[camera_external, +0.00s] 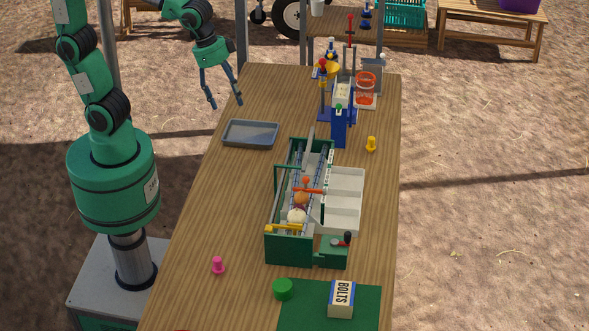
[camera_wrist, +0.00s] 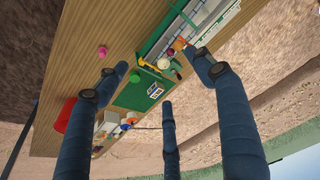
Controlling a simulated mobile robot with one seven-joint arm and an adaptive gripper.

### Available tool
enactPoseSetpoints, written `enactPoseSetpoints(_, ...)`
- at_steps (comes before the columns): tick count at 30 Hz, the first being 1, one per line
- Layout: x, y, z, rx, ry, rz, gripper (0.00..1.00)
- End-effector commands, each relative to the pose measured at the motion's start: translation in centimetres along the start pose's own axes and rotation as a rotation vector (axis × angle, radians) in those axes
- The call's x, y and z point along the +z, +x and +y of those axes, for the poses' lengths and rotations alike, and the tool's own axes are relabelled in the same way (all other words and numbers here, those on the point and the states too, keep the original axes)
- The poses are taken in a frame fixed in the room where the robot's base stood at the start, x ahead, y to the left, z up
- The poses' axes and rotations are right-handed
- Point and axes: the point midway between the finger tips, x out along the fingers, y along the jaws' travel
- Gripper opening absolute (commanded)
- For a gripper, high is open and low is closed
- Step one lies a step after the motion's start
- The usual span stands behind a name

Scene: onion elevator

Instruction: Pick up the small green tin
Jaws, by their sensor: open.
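The small green tin (camera_external: 283,289) stands near the front of the wooden table, at the left edge of a dark green mat. In the wrist view the tin (camera_wrist: 135,76) shows small and far off, beyond the tip of the left finger. My gripper (camera_external: 226,104) is open and empty, over the table's far left edge. It is well away from the tin, with the grey tray and the green machine nearer to it. The wrist view shows its dark fingers spread apart with nothing between them.
A BOLTS box (camera_external: 341,298) stands on the green mat (camera_external: 310,318), right of the tin. A pink peg-like piece (camera_external: 218,265) is to the left. The green sorting machine (camera_external: 291,249) fills mid-table. A grey tray (camera_external: 250,133) and blue apparatus (camera_external: 339,127) are farther back.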

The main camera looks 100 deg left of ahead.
Motion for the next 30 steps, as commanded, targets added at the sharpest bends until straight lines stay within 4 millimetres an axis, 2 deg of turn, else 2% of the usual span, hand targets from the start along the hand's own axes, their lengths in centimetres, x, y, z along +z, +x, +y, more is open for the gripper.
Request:
enactPoseSetpoints(6,-4.5,4.2,3.2,0.011,0.048,-0.053,0.68)
enactPoseSetpoints(15,-9.5,10.9,8.4,0.021,0.11,-0.119,0.68)
enactPoseSetpoints(24,-12.8,18.9,14.5,0.023,0.175,-0.185,0.68)
enactPoseSetpoints(30,-14.0,24.9,18.9,0.022,0.219,-0.227,0.68)
